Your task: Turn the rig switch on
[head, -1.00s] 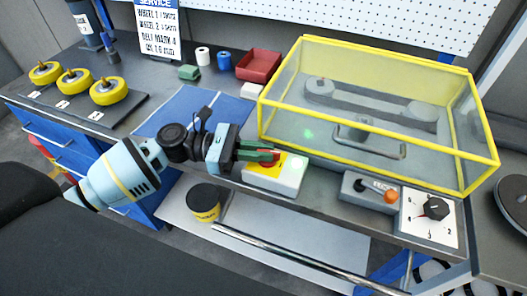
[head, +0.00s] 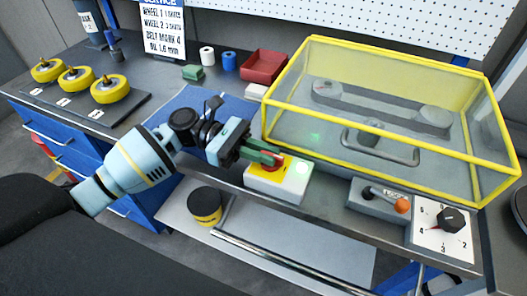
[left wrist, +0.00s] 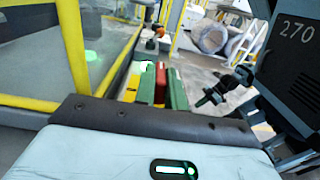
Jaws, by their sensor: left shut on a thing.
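The rig switch is a red knob (head: 271,170) on a yellow plate, on top of a white box (head: 284,187) at the bench's front edge. A green glow shows on the box to the right of the knob. My left gripper (head: 266,158) reaches in from the left, its green fingers shut on the knob. In the left wrist view the red knob (left wrist: 160,84) sits between the two green fingers, which hide part of it. My right gripper is in neither view.
A yellow-framed clear guard (head: 385,168) covers the belt rig just behind the box. A lever block (head: 379,201) and a dial panel (head: 443,232) stand to the right. Yellow wheels (head: 78,80) and a red tray (head: 263,66) are farther back. A blue mat lies behind my gripper.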

